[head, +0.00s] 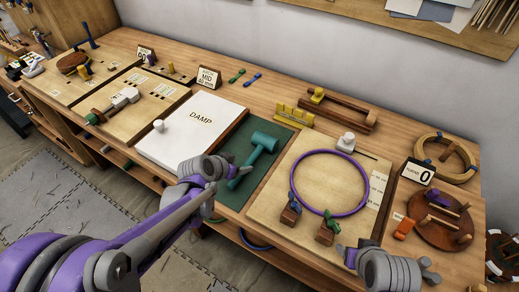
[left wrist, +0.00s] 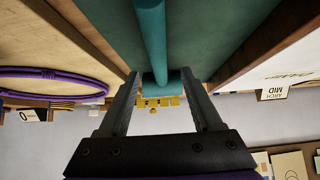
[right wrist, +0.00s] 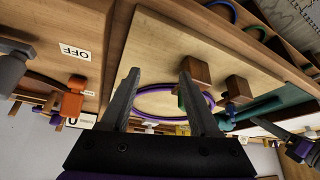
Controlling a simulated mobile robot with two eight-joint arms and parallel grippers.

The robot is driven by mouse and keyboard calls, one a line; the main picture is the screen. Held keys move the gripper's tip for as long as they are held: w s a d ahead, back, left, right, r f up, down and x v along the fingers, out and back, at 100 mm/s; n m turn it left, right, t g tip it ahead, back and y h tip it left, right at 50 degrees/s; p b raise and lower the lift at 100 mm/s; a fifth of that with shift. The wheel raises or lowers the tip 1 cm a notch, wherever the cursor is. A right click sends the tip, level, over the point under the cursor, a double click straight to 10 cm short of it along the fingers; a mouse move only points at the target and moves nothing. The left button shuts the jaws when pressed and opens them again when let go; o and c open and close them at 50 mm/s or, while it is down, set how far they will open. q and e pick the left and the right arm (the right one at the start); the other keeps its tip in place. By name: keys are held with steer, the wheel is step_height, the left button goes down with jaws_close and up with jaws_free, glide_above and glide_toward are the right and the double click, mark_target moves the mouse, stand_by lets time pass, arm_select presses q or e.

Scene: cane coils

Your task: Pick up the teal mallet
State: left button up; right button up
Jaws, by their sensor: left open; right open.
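The teal mallet (head: 262,145) lies on a dark green mat (head: 277,134), its head toward the back and its handle toward the front. My left gripper (head: 226,173) is over the handle's front end. In the left wrist view, the mallet handle (left wrist: 152,40) runs between the two open fingers (left wrist: 168,108), with the head beyond them. I cannot tell whether the fingers touch it. My right gripper (head: 345,250) is open and empty near the front of the purple ring's board; its fingers also show in the right wrist view (right wrist: 158,95).
A white box marked DAMP (head: 190,132) stands left of the mat. Right of it, a pale board (head: 272,201) holds a purple ring (head: 364,178) and clamped wooden blocks (head: 290,216). Yellow stepped blocks (head: 292,115) stand behind the mat. An orange piece (head: 404,228) lies at right.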

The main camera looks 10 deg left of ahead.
mark_target(246, 164)
arm_select(q)
steer(key=x, duration=0.5)
steer(key=shift+f, duration=0.1)
jaws_close()
stand_by(1.3)
